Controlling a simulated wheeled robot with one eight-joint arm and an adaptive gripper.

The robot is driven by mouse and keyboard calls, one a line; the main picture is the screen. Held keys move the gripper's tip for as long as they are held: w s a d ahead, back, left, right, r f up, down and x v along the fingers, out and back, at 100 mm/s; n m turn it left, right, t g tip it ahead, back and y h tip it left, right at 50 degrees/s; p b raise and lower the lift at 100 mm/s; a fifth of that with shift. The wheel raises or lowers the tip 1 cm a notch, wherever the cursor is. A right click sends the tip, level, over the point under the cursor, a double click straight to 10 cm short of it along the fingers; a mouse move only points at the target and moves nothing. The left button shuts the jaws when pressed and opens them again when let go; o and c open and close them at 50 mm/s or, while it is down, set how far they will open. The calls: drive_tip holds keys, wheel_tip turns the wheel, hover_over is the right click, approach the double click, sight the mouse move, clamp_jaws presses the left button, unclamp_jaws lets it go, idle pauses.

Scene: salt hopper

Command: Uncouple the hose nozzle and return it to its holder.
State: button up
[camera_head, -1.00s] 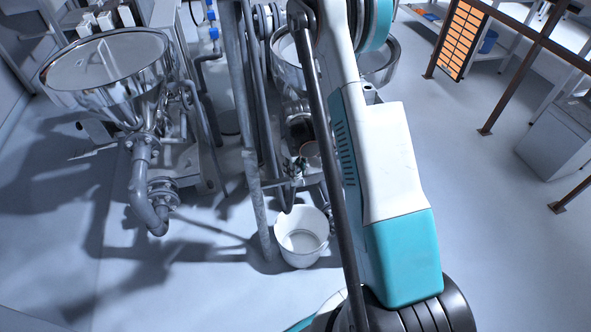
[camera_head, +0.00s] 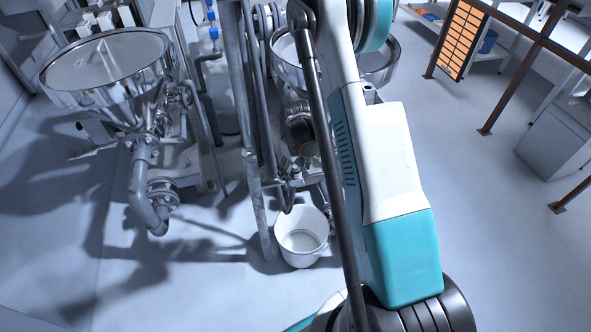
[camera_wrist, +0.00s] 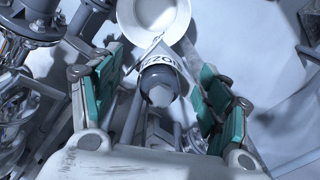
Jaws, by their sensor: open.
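In the wrist view my gripper (camera_wrist: 158,74) is open, with teal-padded fingers to the left and right. Between and beyond them is a dark, round-ended piece (camera_wrist: 161,84) under a pale plate lettered "ZO"; it may be the hose nozzle, but I cannot be sure. The fingers show gaps to it on both sides. In the head view my arm and the upright pipes hide most of this area. A dark hose (camera_head: 284,190) curves down beside the pipes there. I cannot make out the nozzle's holder.
A white bucket (camera_head: 301,250) stands on the floor below the pipes; its rim shows in the wrist view (camera_wrist: 190,12). A shiny hopper (camera_head: 105,97) with an elbow pipe (camera_head: 140,190) stands at left. A brown railing (camera_head: 500,85) is at right. The front floor is clear.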

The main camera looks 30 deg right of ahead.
sight(296, 167)
idle(0.3)
drive_tip(key=shift+r+p, duration=1.65)
drive_tip(key=shift+r, duration=1.35)
wheel_tip(296, 167, up, 12)
